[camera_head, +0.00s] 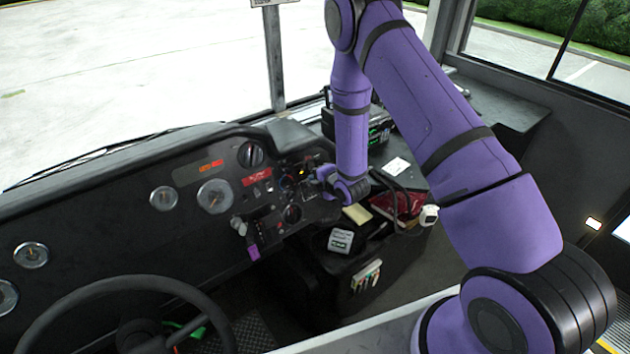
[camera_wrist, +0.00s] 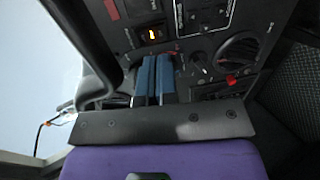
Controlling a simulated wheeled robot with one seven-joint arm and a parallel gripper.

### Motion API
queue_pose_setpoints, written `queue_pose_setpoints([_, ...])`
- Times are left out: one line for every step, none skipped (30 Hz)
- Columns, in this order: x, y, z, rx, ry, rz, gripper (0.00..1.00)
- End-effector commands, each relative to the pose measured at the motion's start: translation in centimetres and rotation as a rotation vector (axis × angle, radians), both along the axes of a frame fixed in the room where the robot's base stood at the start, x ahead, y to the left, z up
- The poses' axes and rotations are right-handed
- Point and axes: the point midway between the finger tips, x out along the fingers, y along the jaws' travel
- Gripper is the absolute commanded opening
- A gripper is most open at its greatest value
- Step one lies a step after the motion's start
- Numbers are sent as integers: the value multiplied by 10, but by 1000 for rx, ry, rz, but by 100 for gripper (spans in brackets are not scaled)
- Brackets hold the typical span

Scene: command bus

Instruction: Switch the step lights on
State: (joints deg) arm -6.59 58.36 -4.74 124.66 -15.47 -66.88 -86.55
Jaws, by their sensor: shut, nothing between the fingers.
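The dashboard switch panel (camera_head: 285,190) spreads across the middle of the head view, with dials, knobs and small rocker switches. One rocker switch (camera_wrist: 152,35) glows amber in the wrist view; an amber glow (camera_head: 301,172) also shows in the head view. The labels are too small to read, so I cannot tell which switch is for the step lights. My gripper (camera_wrist: 155,70) is shut and empty, its two blue fingers side by side. Its tips are close to the panel, just below the amber switch in the wrist view; contact is unclear. The fingers hide what is behind them.
A black knob (camera_wrist: 201,62) and a round vent (camera_wrist: 240,50) sit right of my fingers in the wrist view. The steering wheel (camera_head: 130,285) is at lower left. A yellow note (camera_head: 357,214) and a red item (camera_head: 398,206) lie on the console.

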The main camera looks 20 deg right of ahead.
Motion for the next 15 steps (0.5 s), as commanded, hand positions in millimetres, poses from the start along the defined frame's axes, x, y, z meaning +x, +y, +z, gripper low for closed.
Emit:
queue_pose_setpoints([-5,-2,1,0,1,0,0])
queue_pose_setpoints([-8,-3,2,-1,2,0,0])
queue_pose_setpoints([-12,-4,3,0,1,0,0])
queue_pose_setpoints([-16,-5,3,0,1,1,0])
queue_pose_setpoints([-19,-6,4,0,2,1,0])
queue_pose_setpoints([-24,-7,5,0,2,1,0])
queue_pose_setpoints([-27,-8,6,0,2,1,0])
queue_pose_setpoints([-31,-10,7,0,2,1,0])
queue_pose_setpoints([-36,-11,8,0,2,1,0])
queue_pose_setpoints([-41,-13,9,-1,2,0,0])
queue_pose_setpoints([-45,-14,10,-1,2,0,0])
queue_pose_setpoints([-51,-16,12,-1,2,0,0])
queue_pose_setpoints([-56,-18,13,-1,3,0,0])
queue_pose_setpoints([-60,-19,14,0,1,0,0])
queue_pose_setpoints([-65,-21,15,-1,2,0,0])
